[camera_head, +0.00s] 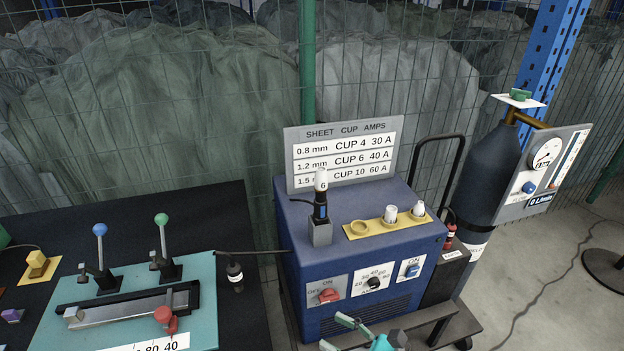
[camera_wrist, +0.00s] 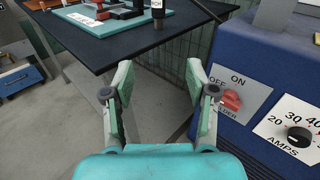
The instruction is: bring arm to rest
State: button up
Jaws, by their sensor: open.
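My gripper (camera_wrist: 158,95) shows in the wrist view with its two fingers spread apart and nothing between them. It also shows at the bottom edge of the head view (camera_head: 365,337), in front of the blue welder box (camera_head: 345,240). In the wrist view the welder's red switch (camera_wrist: 231,101) and amps knob (camera_wrist: 299,137) are to the right of the fingers. The dark table (camera_wrist: 100,63) is beyond the fingertips. Most of my arm is out of view.
A torch with a cup marked 6 (camera_head: 320,200) stands on the welder, beside a yellow cup holder (camera_head: 368,228). A dark gas cylinder (camera_head: 483,175) with a gauge panel stands at right. The teal fixture board (camera_head: 130,310) lies on the table. Wire fencing closes off the back.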

jog(key=s+d+f+n+t+h, duration=0.2)
jog(key=s+d+f+n+h, duration=0.15)
jog(key=s+f+h, duration=0.35)
jog(key=s+d+f+n+t+h, duration=0.1)
jog(key=s+d+f+n+h, duration=0.25)
jog(key=s+f, duration=0.45)
jog(key=s+d+r+n+t+h, duration=0.1)
jog(key=s+d+r+n+h, duration=0.1)
jog(key=s+r+n, duration=0.5)
jog(key=s+d+r+n+t+h, duration=0.1)
jog(key=s+d+r+n+h, duration=0.1)
jog(key=s+d+r+n, duration=0.2)
jog(key=s+r+n, duration=0.3)
jog(key=s+n, duration=0.2)
jog(key=s, duration=0.2)
jog(key=shift+s+n+t+h, duration=0.3)
jog(key=shift+n+h, duration=0.05)
jog(key=shift+n, duration=0.05)
jog(key=shift+d, duration=0.1)
